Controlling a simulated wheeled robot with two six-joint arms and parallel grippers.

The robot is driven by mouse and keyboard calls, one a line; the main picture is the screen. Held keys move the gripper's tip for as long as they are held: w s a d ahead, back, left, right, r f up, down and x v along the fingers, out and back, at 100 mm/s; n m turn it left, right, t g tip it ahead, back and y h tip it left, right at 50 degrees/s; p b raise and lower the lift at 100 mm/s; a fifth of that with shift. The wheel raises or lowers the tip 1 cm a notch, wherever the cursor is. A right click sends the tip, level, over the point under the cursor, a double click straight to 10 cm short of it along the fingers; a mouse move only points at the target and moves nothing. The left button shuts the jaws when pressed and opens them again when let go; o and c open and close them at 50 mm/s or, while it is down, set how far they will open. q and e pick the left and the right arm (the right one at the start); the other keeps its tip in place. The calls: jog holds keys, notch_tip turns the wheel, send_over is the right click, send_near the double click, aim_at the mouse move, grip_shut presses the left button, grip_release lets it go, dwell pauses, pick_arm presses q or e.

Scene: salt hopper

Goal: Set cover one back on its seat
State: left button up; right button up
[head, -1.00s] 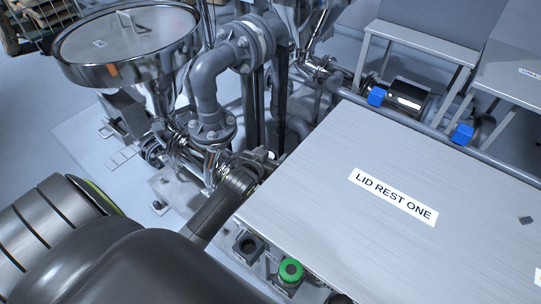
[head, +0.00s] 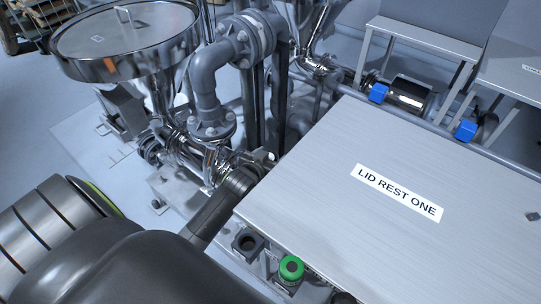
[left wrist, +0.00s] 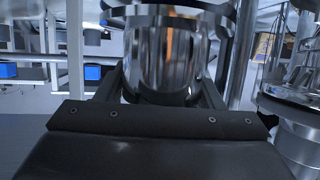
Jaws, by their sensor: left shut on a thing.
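A round steel cover (head: 135,32) with a bar handle and a small white tag lies across the top of the steel hopper (head: 165,62) at the upper left. The tag is unreadable, so I cannot tell whether this is cover one. My left arm reaches from the bottom left toward the shiny pipework left of the table; its fingertips are hard to make out there. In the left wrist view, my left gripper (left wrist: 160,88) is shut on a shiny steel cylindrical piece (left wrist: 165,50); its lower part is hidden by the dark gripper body. My right gripper is not in view.
The steel table (head: 320,175) marked "LID REST ONE" is bare around its label. Grey pipes (head: 207,90) rise between hopper and table. A green button (head: 291,268) sits below the table's front edge.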

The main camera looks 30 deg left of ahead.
pick_arm(q)
jog(key=shift+f, duration=0.35)
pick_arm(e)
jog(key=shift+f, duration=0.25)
pick_arm(q)
jog(key=o, duration=1.2)
jog(key=shift+c, duration=0.2)
jog(key=shift+o, duration=0.7)
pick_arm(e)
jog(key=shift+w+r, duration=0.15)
pick_arm(q)
jog(key=p+v, duration=0.2)
jog(key=v, duration=1.5)
jog(key=shift+s, duration=0.2)
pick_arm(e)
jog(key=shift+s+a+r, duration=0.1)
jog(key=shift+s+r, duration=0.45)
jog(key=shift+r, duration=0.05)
